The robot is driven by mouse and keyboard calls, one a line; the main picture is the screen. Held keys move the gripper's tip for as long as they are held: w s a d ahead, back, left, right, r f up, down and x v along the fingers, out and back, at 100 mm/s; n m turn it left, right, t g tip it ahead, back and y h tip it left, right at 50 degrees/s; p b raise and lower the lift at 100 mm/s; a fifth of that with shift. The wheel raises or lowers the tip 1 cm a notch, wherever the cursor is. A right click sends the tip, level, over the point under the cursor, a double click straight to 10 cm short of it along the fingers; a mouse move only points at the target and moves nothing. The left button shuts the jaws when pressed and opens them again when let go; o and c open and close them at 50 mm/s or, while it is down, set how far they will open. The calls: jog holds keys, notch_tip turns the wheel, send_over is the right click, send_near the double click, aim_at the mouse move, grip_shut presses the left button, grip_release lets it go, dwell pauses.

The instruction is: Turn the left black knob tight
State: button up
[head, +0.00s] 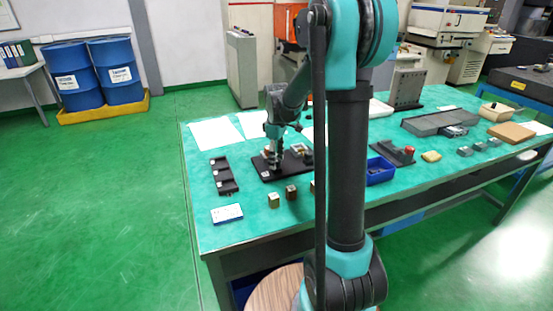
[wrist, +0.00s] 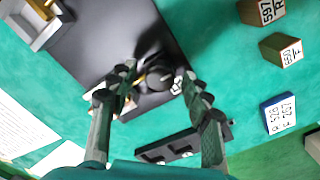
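A black base plate (head: 268,174) lies on the green table, and it fills the upper middle of the wrist view (wrist: 100,35). My gripper (head: 274,168) points down over the left part of this plate. In the wrist view my gripper (wrist: 158,74) has its two fingers apart, one on each side of a round black knob (wrist: 158,80). A gap shows between the left finger and the knob; the right finger is close to it, and I cannot tell whether it touches. A metal fixture (wrist: 38,15) stands on the plate; it shows in the head view (head: 300,150). My gripper hides the knob in the head view.
A black slotted tray (head: 223,176) lies left of the plate. Small marked blocks (head: 274,200) and a blue-white card (head: 227,213) lie in front. A blue bin (head: 380,171) stands to the right. White sheets (head: 215,134) lie behind. My arm hides part of the table.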

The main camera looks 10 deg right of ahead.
grip_shut()
jog(key=m, duration=0.3)
jog(key=shift+m, duration=0.3)
jog(key=m, duration=0.4)
jog(key=shift+m, duration=0.3)
jog(key=m, duration=1.3)
jog(key=shift+m, duration=0.3)
